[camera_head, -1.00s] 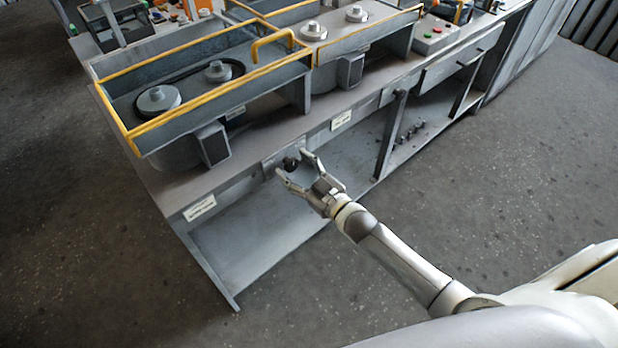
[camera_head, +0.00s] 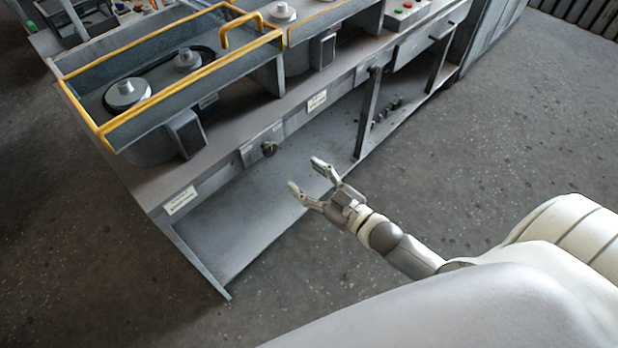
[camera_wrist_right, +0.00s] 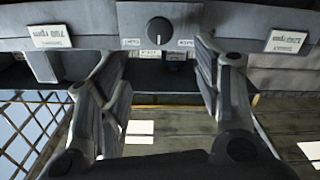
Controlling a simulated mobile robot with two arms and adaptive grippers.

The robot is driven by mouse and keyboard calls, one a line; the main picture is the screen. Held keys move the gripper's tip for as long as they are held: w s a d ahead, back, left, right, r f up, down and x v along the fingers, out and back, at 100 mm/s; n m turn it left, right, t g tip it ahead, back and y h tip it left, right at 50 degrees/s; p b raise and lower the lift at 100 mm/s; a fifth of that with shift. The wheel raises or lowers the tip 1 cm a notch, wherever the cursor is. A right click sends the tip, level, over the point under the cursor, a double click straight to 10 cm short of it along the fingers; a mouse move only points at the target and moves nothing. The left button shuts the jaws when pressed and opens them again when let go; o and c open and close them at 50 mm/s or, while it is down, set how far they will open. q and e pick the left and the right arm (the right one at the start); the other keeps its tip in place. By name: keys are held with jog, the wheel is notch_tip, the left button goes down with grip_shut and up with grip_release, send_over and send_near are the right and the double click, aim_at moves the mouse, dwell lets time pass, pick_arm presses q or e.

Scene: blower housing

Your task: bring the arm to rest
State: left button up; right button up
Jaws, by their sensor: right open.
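My right gripper (camera_head: 306,181) is open and empty. It stands in front of the workbench (camera_head: 205,176), apart from it, with its fingers pointing toward the bench front. A dark rotary knob (camera_head: 269,149) sits on a small plate on the bench front, up and left of the gripper. In the right wrist view the knob (camera_wrist_right: 159,30) shows beyond and between the two spread fingers (camera_wrist_right: 160,85), with nothing held. My left gripper is not in view.
The bench carries grey housings with yellow rails (camera_head: 190,88) and round hubs (camera_head: 127,92). A button box (camera_head: 407,14) stands at the top right. Several small parts (camera_head: 388,108) lie on the lower shelf. The floor (camera_head: 540,130) to the right is clear.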

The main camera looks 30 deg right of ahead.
dwell(0.4)
jog(key=s+d+f+m+g+h, duration=0.1)
jog(key=s+d+f+g+h, duration=0.2)
jog(key=f, duration=0.7)
jog(key=s+f+m+g, duration=0.1)
jog(key=s+f+g, duration=0.1)
jog(key=s+f, duration=0.65)
jog(key=s+d+f+m+g+h, duration=0.1)
jog(key=s+d+f+g+h, duration=0.15)
jog(key=f, duration=1.05)
jog(key=s+a+f+g, duration=0.1)
jog(key=s+f, duration=0.3)
jog(key=s, duration=0.4)
jog(key=s+a+f+g, duration=0.1)
jog(key=s+f+g, duration=0.3)
jog(key=s, duration=0.4)
jog(key=s+a+f+m+g, duration=0.1)
jog(key=s+f+g, duration=0.2)
jog(key=s, duration=0.6)
notch_tip(320, 180, down, 3)
jog(key=shift+a+r+h, duration=0.1)
jog(key=shift+a+h, duration=0.05)
jog(key=shift+h, duration=0.2)
jog(key=shift+g, duration=0.25)
